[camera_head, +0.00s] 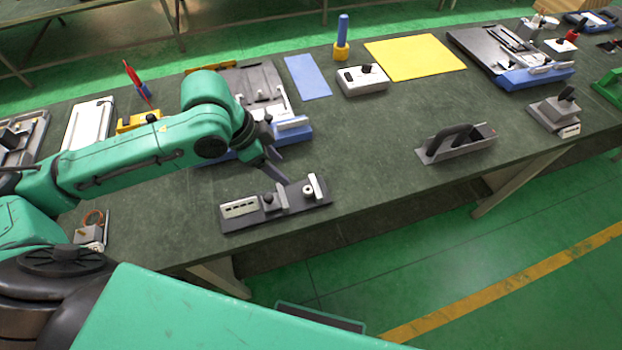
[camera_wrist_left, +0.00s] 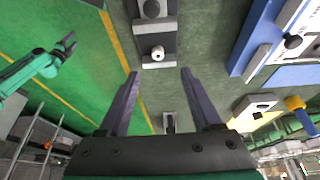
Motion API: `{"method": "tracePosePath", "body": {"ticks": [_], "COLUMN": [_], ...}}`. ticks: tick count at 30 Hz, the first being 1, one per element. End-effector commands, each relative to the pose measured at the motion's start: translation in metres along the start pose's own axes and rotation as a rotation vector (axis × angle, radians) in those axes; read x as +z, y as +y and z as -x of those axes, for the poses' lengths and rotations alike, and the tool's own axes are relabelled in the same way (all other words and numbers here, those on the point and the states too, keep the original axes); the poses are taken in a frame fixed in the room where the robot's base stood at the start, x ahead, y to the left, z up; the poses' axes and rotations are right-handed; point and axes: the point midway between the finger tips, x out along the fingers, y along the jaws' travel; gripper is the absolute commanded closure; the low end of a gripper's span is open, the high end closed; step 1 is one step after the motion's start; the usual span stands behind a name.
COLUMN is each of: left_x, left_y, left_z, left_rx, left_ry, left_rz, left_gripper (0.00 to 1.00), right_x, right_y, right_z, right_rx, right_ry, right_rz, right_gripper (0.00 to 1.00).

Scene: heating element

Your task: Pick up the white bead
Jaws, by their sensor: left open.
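The white bead (camera_wrist_left: 158,53) sits on one end of a grey metal fixture (camera_wrist_left: 158,30) in the left wrist view. In the head view the small white bead (camera_head: 308,189) is at the right end of this fixture (camera_head: 240,222), near the table's front edge. My left gripper (camera_head: 277,174) is above and behind the fixture. In the left wrist view my left gripper (camera_wrist_left: 158,72) is open and empty, its two fingers apart, with the bead beyond the tips and between their lines. My right gripper (camera_wrist_left: 69,41) shows small at the left, its fingertips apart.
A blue-and-grey fixture (camera_head: 294,132) stands close behind my left gripper. A white box (camera_head: 362,80), a yellow sheet (camera_head: 415,57) and a handled grey block (camera_head: 456,143) lie farther right. The table between the fixture and the handled block is clear.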

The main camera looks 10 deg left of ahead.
Motion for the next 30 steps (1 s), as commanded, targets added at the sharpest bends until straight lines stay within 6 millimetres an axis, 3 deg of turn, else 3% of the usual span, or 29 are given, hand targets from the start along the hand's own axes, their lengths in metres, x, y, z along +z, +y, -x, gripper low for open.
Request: {"method": "tracePosePath", "body": {"ticks": [3,8,18,25,26,30], "left_x": [-0.001,-0.001,-0.003,-0.002,-0.002,-0.002], "left_y": [0.003,0.001,-0.001,-0.001,-0.001,-0.001], "left_z": [-0.033,-0.066,-0.120,-0.127,-0.127,-0.126], "left_rx": [0.009,0.004,0.002,0.000,0.000,0.000], "left_ry": [0.000,0.001,0.000,0.001,0.001,0.001], "left_rz": [0.001,0.001,0.000,-0.002,-0.001,-0.001], "left_gripper": [0.34,0.34,0.34,0.34,0.38,0.92], "right_x": [0.007,0.020,0.006,0.006,0.006,0.006], "right_y": [-0.002,-0.005,-0.005,-0.005,-0.005,-0.005], "right_z": [0.002,0.005,0.017,0.017,0.017,0.017], "right_rx": [-0.003,-0.008,-0.008,-0.008,-0.008,-0.008], "right_ry": [-0.011,-0.031,-0.011,-0.012,-0.012,-0.012], "right_rz": [0.000,0.000,0.000,0.000,0.000,0.000], "right_gripper": [0.40,0.40,0.40,0.40,0.40,0.40]}}
